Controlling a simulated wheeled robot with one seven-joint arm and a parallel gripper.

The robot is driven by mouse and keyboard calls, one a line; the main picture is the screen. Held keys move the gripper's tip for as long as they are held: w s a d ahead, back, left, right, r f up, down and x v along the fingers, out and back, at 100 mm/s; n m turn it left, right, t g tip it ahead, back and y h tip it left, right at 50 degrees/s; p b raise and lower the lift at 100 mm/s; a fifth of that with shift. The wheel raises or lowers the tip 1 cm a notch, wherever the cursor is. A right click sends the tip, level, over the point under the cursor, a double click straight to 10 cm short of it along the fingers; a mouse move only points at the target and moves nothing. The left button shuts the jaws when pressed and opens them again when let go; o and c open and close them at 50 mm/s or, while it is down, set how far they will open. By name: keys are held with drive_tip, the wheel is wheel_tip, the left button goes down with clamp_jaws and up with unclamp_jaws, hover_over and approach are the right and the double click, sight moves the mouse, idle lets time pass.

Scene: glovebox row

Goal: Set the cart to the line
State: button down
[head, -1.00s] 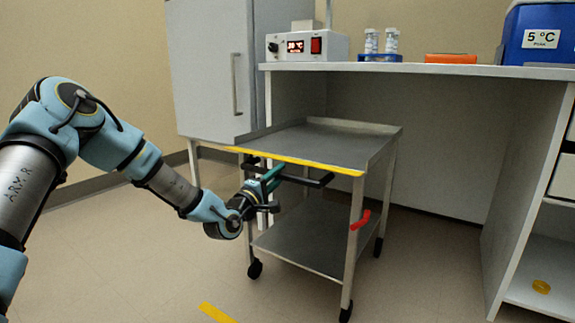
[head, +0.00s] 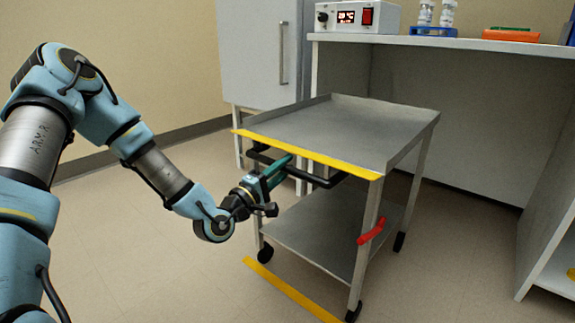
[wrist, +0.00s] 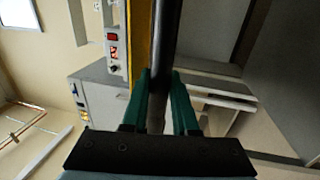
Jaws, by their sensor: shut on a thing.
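The grey two-shelf cart (head: 345,125) stands upright on its wheels, with a yellow strip (head: 300,152) along its near top edge. My gripper (head: 281,172) is shut on the cart's black handle (head: 325,182), just below that strip. In the wrist view, the green fingers lie on both sides of the dark handle bar (wrist: 165,45). The yellow floor line (head: 290,290) lies just on my side of the cart's near wheels (head: 265,254), roughly parallel to its near edge. A small gap of floor shows between them.
A white bench (head: 460,42) with a control box (head: 357,16) and vial rack (head: 433,31) stands behind the cart. A grey cabinet (head: 255,60) stands behind left. Floor (head: 140,260) at the left and front is clear.

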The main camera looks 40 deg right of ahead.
drive_tip(key=c, duration=1)
unclamp_jaws()
drive_tip(key=p+v, duration=0.1)
drive_tip(key=v, duration=0.9)
drive_tip(key=shift+a+f+p, duration=0.1)
drive_tip(key=shift+a+p, duration=0.2)
drive_tip(key=shift+a, duration=0.05)
